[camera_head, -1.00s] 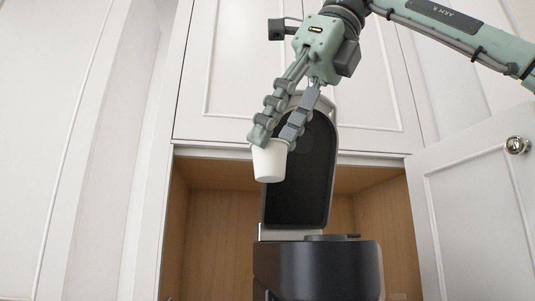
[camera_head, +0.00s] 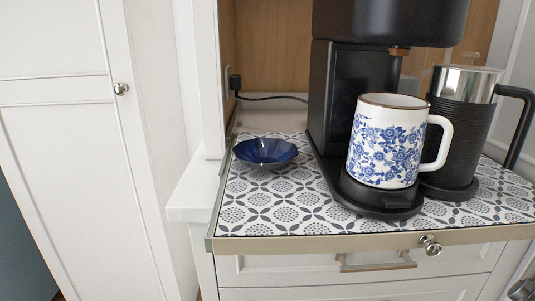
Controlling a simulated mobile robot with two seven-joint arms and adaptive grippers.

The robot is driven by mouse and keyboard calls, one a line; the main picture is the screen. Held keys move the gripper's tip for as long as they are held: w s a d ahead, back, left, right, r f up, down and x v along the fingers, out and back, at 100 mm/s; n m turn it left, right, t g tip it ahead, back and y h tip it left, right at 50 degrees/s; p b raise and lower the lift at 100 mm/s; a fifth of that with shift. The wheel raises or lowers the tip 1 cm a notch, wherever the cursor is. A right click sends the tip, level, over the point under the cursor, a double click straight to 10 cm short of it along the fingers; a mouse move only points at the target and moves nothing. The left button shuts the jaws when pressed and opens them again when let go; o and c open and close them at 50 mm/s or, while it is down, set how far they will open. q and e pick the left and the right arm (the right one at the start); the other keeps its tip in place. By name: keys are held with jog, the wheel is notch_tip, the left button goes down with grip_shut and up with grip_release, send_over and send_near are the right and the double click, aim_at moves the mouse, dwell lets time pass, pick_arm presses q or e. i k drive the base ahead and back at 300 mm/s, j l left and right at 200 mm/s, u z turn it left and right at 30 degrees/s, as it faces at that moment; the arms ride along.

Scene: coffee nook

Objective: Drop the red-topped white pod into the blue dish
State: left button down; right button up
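The blue dish (camera_head: 265,152) is a dark blue, shallow, fluted bowl. It sits at the left back of the patterned shelf, left of the coffee machine, and looks empty from here. The white pod is out of this view. Neither of my grippers shows in this view.
A black coffee machine (camera_head: 330,95) stands right of the dish. A blue-flowered white mug (camera_head: 385,145) is on its drip tray (camera_head: 375,208), and a black and silver jug (camera_head: 455,130) stands beside it. The patterned shelf (camera_head: 275,205) is clear in front of the dish. A black cord (camera_head: 270,98) runs behind.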

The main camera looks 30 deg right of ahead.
aim_at(256, 169)
jog(key=k+j, duration=0.75)
jog(key=j, duration=0.2)
